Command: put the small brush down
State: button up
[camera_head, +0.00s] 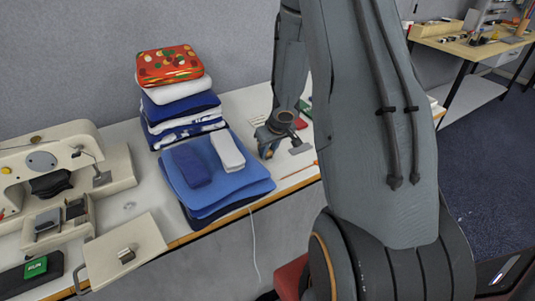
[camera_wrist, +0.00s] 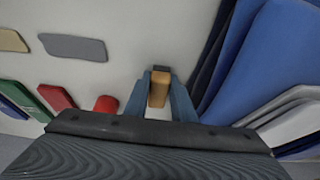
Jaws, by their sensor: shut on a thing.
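The small brush shows in the wrist view as a tan, wood-coloured block (camera_wrist: 159,88) between my two fingers. My gripper (camera_wrist: 160,98) is shut on it. In the head view my gripper (camera_head: 266,150) is low over the white table, just right of the stack of blue folded cloths (camera_head: 250,183). The brush cannot be made out clearly in the head view. I cannot tell whether it touches the table.
Blue cloths (camera_wrist: 255,60) lie close to the right of my fingers in the wrist view. A sewing machine (camera_head: 60,160) stands far left.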

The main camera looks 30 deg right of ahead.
jog(key=shift+f, duration=0.1)
jog(key=o, duration=0.9)
jog(key=s+a+r+h+p, duration=0.1)
jog(key=s+r+p, duration=0.25)
jog(key=r, duration=0.55)
jog(key=s+a+r+p, duration=0.2)
jog(key=r+p, duration=0.2)
jog(key=r, duration=0.4)
jog(key=shift+g+y, duration=0.4)
jog(key=shift+g, duration=0.5)
jog(key=s+a+r, duration=0.2)
jog(key=s+a, duration=0.2)
jog(key=s, duration=0.1)
jog(key=s+a+r, duration=0.3)
jog(key=s+a, duration=0.2)
jog(key=s+a+r, duration=0.3)
jog(key=s+a, duration=0.2)
jog(key=shift+s+a+r, duration=0.1)
jog(key=shift+s+r, duration=0.05)
